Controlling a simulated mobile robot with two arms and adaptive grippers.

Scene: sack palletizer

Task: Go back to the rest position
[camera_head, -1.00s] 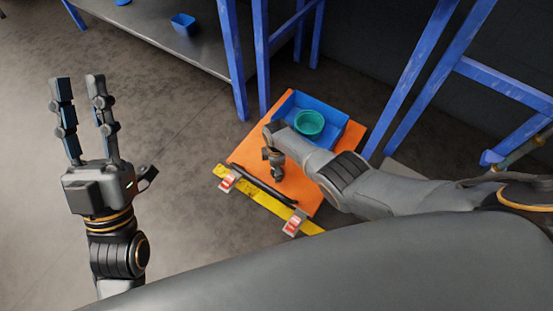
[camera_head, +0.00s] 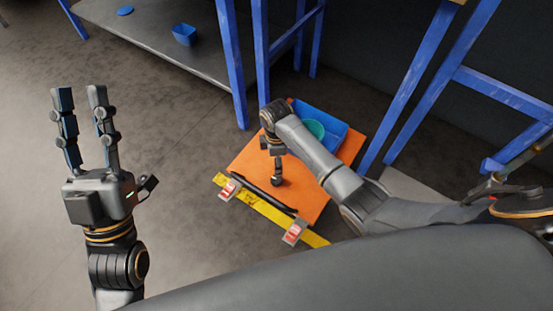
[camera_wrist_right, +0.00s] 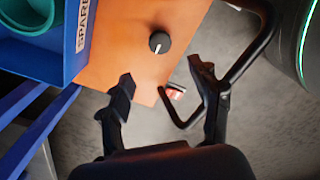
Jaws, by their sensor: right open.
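My left gripper (camera_head: 80,97) points up in the head view at left, its two fingers apart and nothing between them, over bare floor. My right arm reaches in from the right over an orange cart top (camera_head: 247,162). My right gripper (camera_wrist_right: 160,78) is open and empty in the right wrist view, with the orange surface's edge beyond its fingers.
A blue bin (camera_head: 340,133) holding a green bowl (camera_head: 314,129) is on the cart beside my right forearm. The cart has a black handle (camera_head: 262,194) and yellow edge (camera_head: 262,208). Blue-legged tables (camera_head: 232,60) stand behind; floor at left is clear.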

